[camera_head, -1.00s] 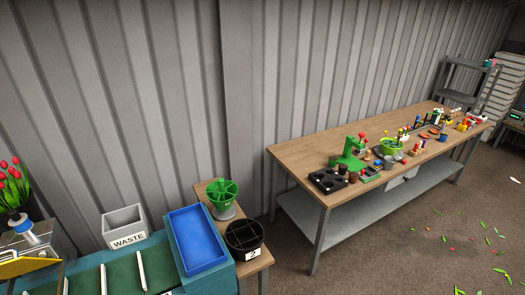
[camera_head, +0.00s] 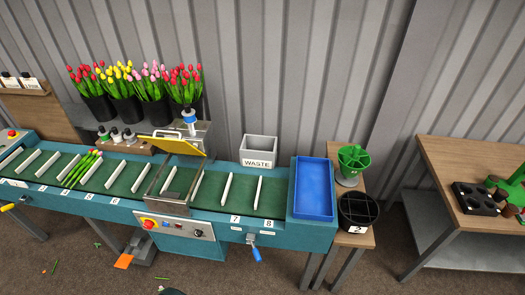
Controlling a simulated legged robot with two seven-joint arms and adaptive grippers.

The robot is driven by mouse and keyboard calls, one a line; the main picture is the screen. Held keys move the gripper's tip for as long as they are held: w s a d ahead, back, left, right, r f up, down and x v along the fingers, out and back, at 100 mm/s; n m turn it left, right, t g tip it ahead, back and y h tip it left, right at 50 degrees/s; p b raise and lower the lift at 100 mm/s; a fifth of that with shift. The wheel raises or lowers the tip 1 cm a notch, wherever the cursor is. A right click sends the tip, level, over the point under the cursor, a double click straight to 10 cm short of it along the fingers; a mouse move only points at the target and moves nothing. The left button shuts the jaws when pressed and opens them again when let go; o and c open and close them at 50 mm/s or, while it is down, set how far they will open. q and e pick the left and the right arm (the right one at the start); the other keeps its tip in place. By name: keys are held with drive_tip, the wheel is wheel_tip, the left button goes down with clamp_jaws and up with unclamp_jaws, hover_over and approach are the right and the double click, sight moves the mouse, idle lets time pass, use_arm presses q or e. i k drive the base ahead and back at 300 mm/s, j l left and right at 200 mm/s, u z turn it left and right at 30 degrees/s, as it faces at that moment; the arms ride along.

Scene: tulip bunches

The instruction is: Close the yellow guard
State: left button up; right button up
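The yellow guard (camera_head: 170,145) is a flat yellow panel on the grey metal machine over the conveyor. It is tilted up, with its near edge raised above the belt. The grey housing (camera_head: 199,136) stands behind it with a blue and white cap on top. A bunch of tulips (camera_head: 80,168) with green stems lies on the green belt to the left of the guard.
The teal conveyor (camera_head: 209,215) has white dividers, a red button on yellow and a blue-handled lever. Black tulip buckets (camera_head: 155,111) stand behind it. A WASTE bin (camera_head: 259,151) and blue tray (camera_head: 313,187) are at right. A wooden table (camera_head: 460,160) stands farther right.

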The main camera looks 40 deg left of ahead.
sight(179, 146)
drive_tip(key=u, duration=2)
drive_tip(key=i+l+u, duration=0.1)
drive_tip(key=u, duration=0.2)
drive_tip(key=i, duration=0.1)
